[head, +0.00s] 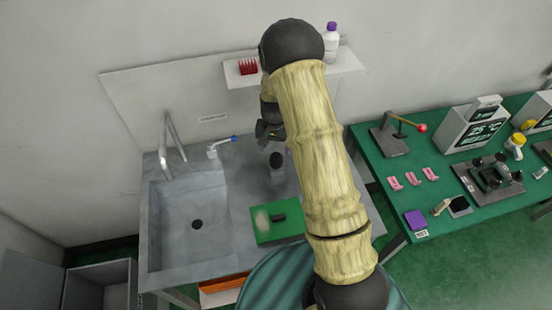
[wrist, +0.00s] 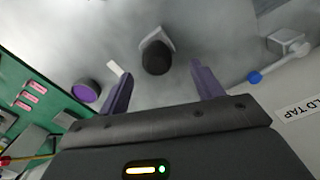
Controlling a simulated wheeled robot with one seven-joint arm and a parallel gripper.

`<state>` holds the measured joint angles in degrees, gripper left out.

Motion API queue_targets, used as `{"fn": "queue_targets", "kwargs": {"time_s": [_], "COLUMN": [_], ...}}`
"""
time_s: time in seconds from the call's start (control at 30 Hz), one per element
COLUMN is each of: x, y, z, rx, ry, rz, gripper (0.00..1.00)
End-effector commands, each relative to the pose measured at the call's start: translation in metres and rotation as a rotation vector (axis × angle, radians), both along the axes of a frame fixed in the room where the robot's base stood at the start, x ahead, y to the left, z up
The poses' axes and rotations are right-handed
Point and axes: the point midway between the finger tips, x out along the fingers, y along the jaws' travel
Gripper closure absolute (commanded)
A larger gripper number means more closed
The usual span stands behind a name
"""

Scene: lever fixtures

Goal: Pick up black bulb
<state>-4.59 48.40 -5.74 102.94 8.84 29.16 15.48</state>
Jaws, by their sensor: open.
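A dark, rounded knob-like thing, which looks like the black bulb (wrist: 156,58), stands on a light grey base on the metal counter in the wrist view. In the head view a dark upright piece (head: 277,160) on the counter beside my arm seems to be the same thing. My gripper (wrist: 160,70) is open and empty, its two purple-grey fingers spread apart. The bulb shows between and just beyond the fingertips; I cannot tell the height gap. In the head view my gripper (head: 266,131) is partly hidden by my own arm.
A tap lever with a blue end (head: 234,138) stands left of my gripper, near the sink (head: 197,252). A green board (head: 292,233) holds a small black piece. A wall shelf (head: 347,62) carries a red rack and purple-capped bottle. A green bench (head: 385,165) stands right.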

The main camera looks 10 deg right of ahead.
Motion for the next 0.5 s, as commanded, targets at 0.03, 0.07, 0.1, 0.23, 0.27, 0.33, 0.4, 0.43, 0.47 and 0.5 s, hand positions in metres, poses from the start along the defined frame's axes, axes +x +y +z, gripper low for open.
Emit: {"fn": "queue_targets", "kwargs": {"time_s": [0.03,0.07,0.1,0.23,0.27,0.33,0.4,0.43,0.47,0.5], "x": [0.000,0.000,0.000,0.000,0.000,0.000,0.000,0.000,0.000,0.000], "y": [0.000,0.000,0.000,0.000,0.000,0.000,0.000,0.000,0.000,0.000], "z": [-0.005,-0.008,-0.012,-0.018,-0.018,-0.018,-0.018,-0.018,-0.018,-0.018], "rx": [0.000,0.000,0.000,0.001,0.000,0.000,0.000,0.000,0.000,0.000], "ry": [0.002,0.002,0.002,-0.001,-0.002,-0.002,-0.002,-0.002,-0.002,-0.001], "rz": [0.000,0.000,-0.001,-0.001,-0.001,-0.001,-0.001,-0.001,-0.001,-0.001], "gripper": [0.34,0.34,0.34,0.34,0.34,0.34,0.34,0.34,0.34,0.34]}}
